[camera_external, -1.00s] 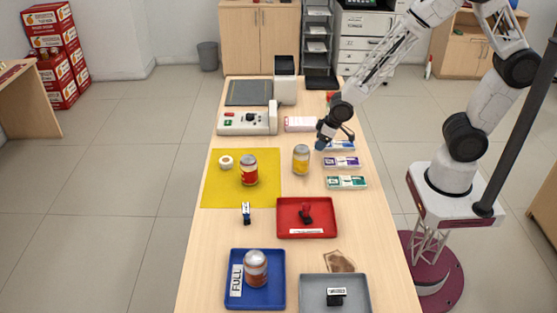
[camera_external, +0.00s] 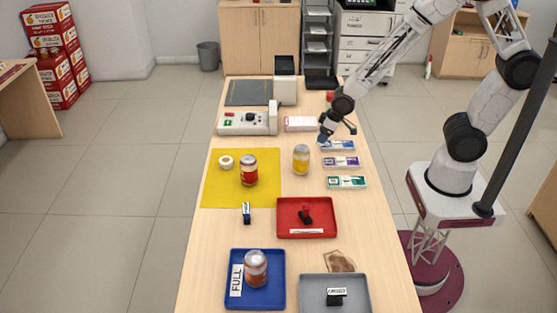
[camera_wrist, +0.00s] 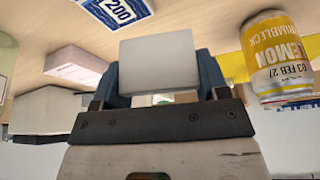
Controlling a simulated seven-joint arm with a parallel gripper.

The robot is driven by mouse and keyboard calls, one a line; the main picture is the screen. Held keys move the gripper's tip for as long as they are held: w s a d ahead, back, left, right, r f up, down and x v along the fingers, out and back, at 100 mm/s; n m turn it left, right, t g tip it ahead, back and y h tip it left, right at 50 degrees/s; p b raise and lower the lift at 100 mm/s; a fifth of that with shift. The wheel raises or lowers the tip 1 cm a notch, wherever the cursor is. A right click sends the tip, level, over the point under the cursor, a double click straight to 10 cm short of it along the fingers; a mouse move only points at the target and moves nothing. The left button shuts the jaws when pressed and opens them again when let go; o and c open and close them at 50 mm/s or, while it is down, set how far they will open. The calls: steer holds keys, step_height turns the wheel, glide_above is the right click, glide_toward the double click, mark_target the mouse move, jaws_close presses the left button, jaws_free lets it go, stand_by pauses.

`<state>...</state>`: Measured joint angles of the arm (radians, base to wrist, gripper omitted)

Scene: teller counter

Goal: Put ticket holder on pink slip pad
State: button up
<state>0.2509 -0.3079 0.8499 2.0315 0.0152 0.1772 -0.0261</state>
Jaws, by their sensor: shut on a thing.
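My gripper (camera_wrist: 160,85) is shut on a plain white block, the ticket holder as far as I can tell (camera_wrist: 158,64), held between its blue fingers in the wrist view. In the external view my gripper (camera_external: 325,136) hangs above the counter's right side, by the blue-banded stack; the held thing is too small to make out there. The pink slip pad (camera_external: 300,124) lies flat on the counter, just left of my gripper and slightly farther back. The pad also shows at the left of the wrist view (camera_wrist: 75,64), apart from the held block.
The blue-banded stack (camera_external: 338,146), purple stack (camera_external: 342,162) and green stack (camera_external: 346,182) line the right side. A yellow lemon can (camera_external: 301,160) stands nearby. A grey-white device (camera_external: 245,123) is left of the pad. Trays and a yellow mat (camera_external: 225,190) lie nearer.

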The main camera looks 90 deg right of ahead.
steer(key=s+d+r+m, duration=0.1)
steer(key=s+d+r, duration=0.2)
steer(key=s+d, duration=0.4)
steer(key=d, duration=0.4)
steer(key=shift+d+m+h, duration=0.3)
steer(key=shift+m, duration=0.1)
steer(key=shift+w+f, duration=0.1)
glide_above(299, 121)
steer(key=s, duration=0.1)
steer(key=shift+s+a+f, duration=0.2)
steer(key=shift+f, duration=0.55)
steer(key=shift+f, duration=1.75)
steer(key=shift+f, duration=0.15)
steer(key=o, duration=0.9)
